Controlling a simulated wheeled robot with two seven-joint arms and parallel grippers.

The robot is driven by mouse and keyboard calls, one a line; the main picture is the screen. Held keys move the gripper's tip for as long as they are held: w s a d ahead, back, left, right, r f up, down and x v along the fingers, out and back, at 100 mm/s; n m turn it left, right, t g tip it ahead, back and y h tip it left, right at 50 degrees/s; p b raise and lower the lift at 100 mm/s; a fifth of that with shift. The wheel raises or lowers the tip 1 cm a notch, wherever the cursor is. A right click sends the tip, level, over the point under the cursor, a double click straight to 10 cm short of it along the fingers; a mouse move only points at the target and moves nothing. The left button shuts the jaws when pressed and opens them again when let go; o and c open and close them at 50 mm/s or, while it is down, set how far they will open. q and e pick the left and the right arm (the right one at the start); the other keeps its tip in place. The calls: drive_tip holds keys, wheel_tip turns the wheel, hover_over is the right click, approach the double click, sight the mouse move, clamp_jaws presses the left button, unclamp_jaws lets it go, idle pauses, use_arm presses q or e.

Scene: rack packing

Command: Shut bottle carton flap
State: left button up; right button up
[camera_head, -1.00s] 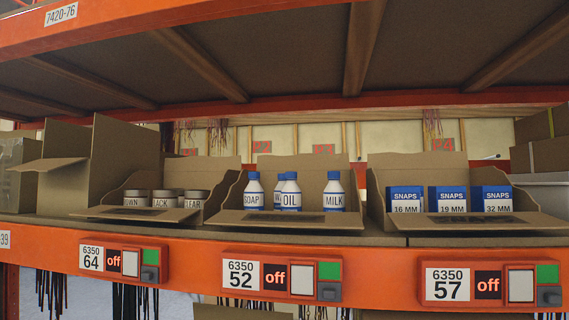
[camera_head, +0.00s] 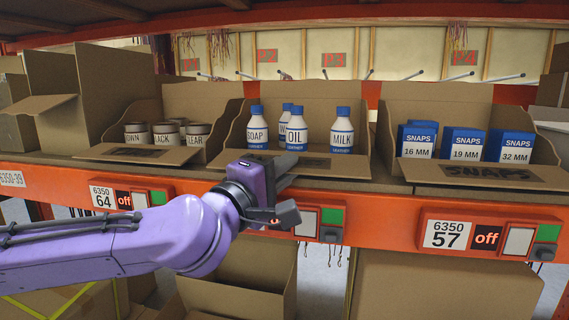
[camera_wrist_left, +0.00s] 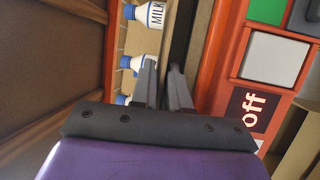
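The bottle carton (camera_head: 312,93) stands on the shelf in the middle of the head view, holding several white bottles with blue caps, such as the milk bottle (camera_head: 342,132). Its front flap (camera_head: 325,161) is folded outward and down over the shelf edge. My left gripper (camera_head: 287,176) is in front of the flap's left part and hides some of it. In the left wrist view its two fingers (camera_wrist_left: 163,67) are a little apart, with no object clearly held between them. Whether they touch the flap cannot be told. My right gripper is in neither view.
A can carton (camera_head: 197,95) is on the left and a snaps carton (camera_head: 440,97) on the right, close beside the bottle carton. The orange shelf beam (camera_head: 385,222) runs below, with button boxes (camera_head: 487,238). Open boxes (camera_head: 240,290) stand lower down.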

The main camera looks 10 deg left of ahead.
use_arm(q)
drive_tip(key=shift+c, duration=0.3)
clamp_jaws()
idle(1.1)
drive_tip(key=shift+w, duration=0.1)
